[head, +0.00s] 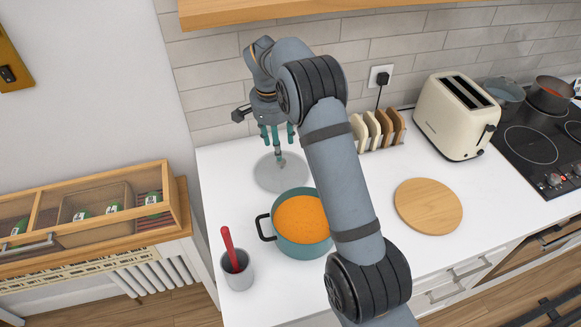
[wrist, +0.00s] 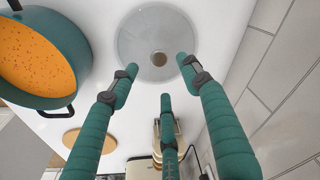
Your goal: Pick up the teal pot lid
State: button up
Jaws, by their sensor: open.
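The pot lid (head: 275,183) looks like a pale grey, see-through disc, not clearly teal, with a small knob in its middle. It lies flat on the white counter behind the pot. In the wrist view the lid (wrist: 140,42) is at the top, its brownish knob just beyond the fingertips. My gripper (head: 277,148) points down over the lid, its teal fingers spread and empty. In the wrist view my gripper (wrist: 160,76) has two fingers either side of the knob's line and a third below. Whether any finger touches the lid cannot be told.
A teal pot (head: 303,246) of orange soup stands just in front of the lid, partly behind my arm. A grey cup (head: 238,272) with a red-handled utensil is front left. A round wooden board (head: 428,206), toast rack (head: 378,131) and cream toaster (head: 456,117) are right. The tiled wall is close behind.

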aim_at(281, 167)
jog(key=shift+w+a+f, duration=0.1)
jog(key=shift+a+f, duration=0.1)
jog(key=shift+f, duration=0.8)
jog(key=shift+d+f+p, duration=0.2)
jog(key=shift+f+p, duration=0.4)
jog(key=shift+f, duration=0.05)
jog(key=f, duration=0.1)
jog(key=f+p, duration=0.1)
jog(key=f, duration=0.2)
jog(key=shift+w+d+f+p, duration=0.1)
jog(key=shift+w+d+p, duration=0.1)
jog(key=shift+w+p, duration=0.1)
jog(key=shift+c, duration=0.2)
jog(key=c, duration=1.1)
grip_shut()
